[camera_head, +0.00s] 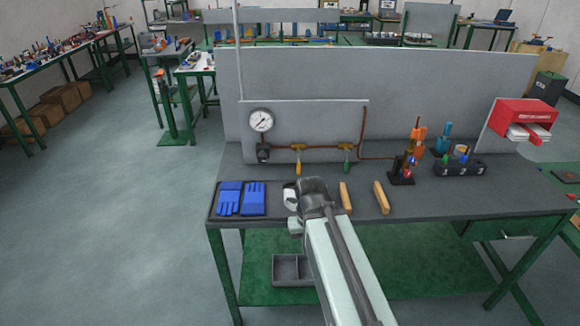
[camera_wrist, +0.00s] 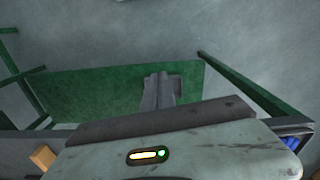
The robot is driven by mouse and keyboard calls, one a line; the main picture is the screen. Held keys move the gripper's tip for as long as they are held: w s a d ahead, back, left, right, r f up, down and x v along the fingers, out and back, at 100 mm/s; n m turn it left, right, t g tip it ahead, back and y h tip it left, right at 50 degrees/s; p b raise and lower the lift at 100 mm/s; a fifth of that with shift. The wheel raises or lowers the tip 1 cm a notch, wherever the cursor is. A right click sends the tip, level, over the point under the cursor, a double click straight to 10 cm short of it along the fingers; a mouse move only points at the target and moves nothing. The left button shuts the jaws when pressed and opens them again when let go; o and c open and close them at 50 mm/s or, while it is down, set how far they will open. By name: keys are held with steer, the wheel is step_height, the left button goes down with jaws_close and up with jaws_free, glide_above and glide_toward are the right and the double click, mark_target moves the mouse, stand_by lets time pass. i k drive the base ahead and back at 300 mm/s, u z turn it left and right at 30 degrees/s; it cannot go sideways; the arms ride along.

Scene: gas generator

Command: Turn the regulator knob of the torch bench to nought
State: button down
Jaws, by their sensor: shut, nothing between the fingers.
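The torch bench (camera_head: 420,208) has a dark top and an upright grey back panel. A round white gauge (camera_head: 262,120) is mounted at the panel's left. The dark regulator knob (camera_head: 263,154) sits just under the gauge, small in the head view; its setting cannot be read. My gripper shows in the wrist view (camera_wrist: 160,92) with its fingers together and nothing between them, over the green lower shelf. In the head view my arm's end is over the bench's front part, right of and nearer than the knob, apart from it. The fingertips are hard to make out there.
Blue gloves (camera_head: 254,198) lie at the bench's left, and wooden pieces (camera_head: 381,197) lie right of my arm. Yellow (camera_head: 298,160) and green (camera_head: 347,158) valves sit on the copper pipe. A torch stand (camera_head: 402,172) is farther right. Bench top before the knob looks clear.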

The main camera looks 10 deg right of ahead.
mark_target(262, 158)
steer(key=u, duration=2.6)
steer(key=k, duration=1)
steer(key=z, duration=1.05)
steer(key=i, duration=1)
steer(key=u, duration=0.1)
